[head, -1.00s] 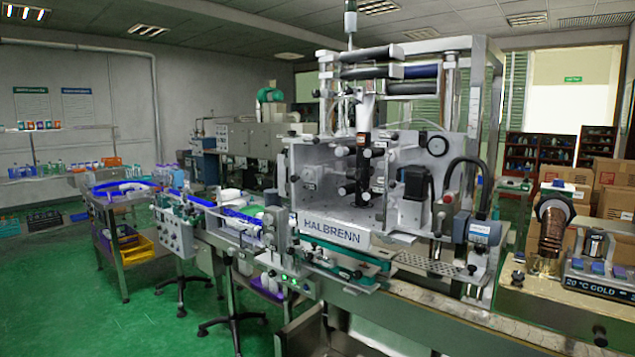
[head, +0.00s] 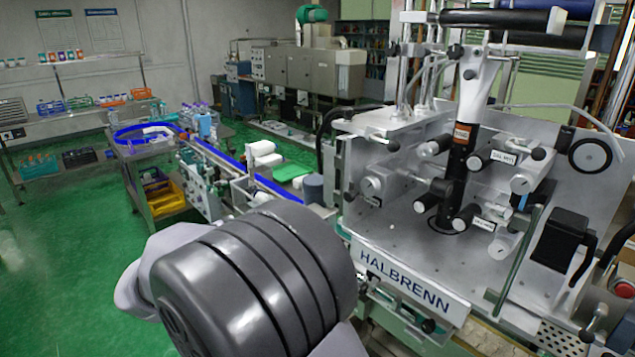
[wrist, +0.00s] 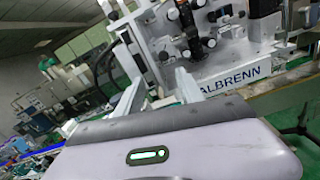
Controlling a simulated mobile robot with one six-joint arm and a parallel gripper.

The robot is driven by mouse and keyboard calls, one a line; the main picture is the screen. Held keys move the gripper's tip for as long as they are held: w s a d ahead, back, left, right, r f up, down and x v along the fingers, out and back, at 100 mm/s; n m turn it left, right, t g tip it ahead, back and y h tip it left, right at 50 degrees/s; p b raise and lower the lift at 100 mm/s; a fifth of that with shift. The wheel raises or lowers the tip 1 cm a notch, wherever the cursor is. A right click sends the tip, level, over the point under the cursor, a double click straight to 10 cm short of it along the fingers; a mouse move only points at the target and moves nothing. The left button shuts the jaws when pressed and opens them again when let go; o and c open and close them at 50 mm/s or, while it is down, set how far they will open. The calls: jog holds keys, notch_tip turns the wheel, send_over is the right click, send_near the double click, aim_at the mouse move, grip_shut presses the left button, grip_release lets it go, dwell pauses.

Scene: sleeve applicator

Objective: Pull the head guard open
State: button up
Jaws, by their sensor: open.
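The head of the HALBRENN machine (head: 420,215) stands at right in the head view, with black rollers and a dark upright column on a pale plate. A slim greenish upright bar (head: 520,255) stands at its front right; it may be the head guard's handle, but I cannot be sure. A clear guard panel is hard to make out, so I cannot tell whether it is shut. In the wrist view my gripper (wrist: 158,75) is open and empty, its pale fingers pointing toward the machine's left side, apart from the bar. My arm hides the gripper in the head view.
A conveyor with a blue edge (head: 215,160) runs left of the machine, with white bottles and a green piece near it. A bench with a yellow bin (head: 165,195) stands further left. Green floor (head: 70,265) is clear at lower left.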

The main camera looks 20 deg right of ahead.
aim_at(347, 197)
jog(key=b+x, duration=0.1)
jog(key=x, duration=0.4)
jog(key=b+x, duration=0.1)
jog(key=x, duration=0.4)
jog(key=s+b+x, duration=0.1)
jog(key=b+x, duration=0.1)
jog(key=x, duration=0.3)
jog(key=shift+d+f, duration=0.1)
jog(key=shift+d, duration=0.05)
jog(key=shift+w+d, duration=0.3)
jog(key=shift+d, duration=0.35)
grip_shut()
